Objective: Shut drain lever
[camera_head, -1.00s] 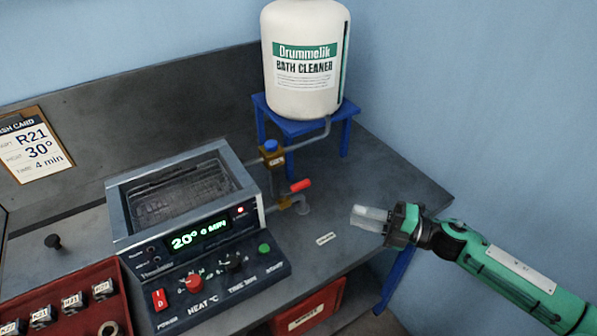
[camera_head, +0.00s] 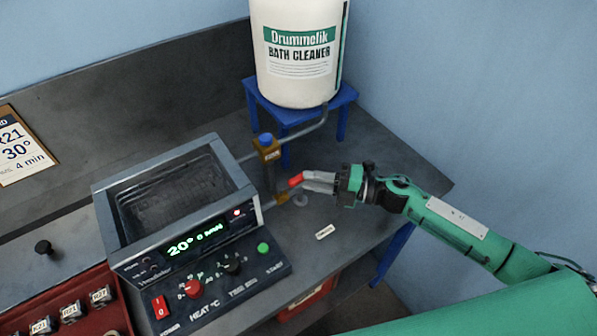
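The drain lever has a red handle (camera_head: 295,181) on a small brass valve (camera_head: 281,196) at the right side of the bath (camera_head: 175,200). My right gripper (camera_head: 318,182) comes in from the right, and its pale fingertips are at the red handle's right end. The fingers overlap the handle's end in this view; I cannot tell whether they grip it or only touch it. The bath's green display reads 20°. My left gripper is out of view.
A blue-capped valve (camera_head: 268,150) stands just behind the lever, on the pipe from the bath cleaner tank (camera_head: 297,60). The tank sits on a blue stand (camera_head: 342,95). A small label (camera_head: 324,232) lies on the bench, with bare bench around it.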

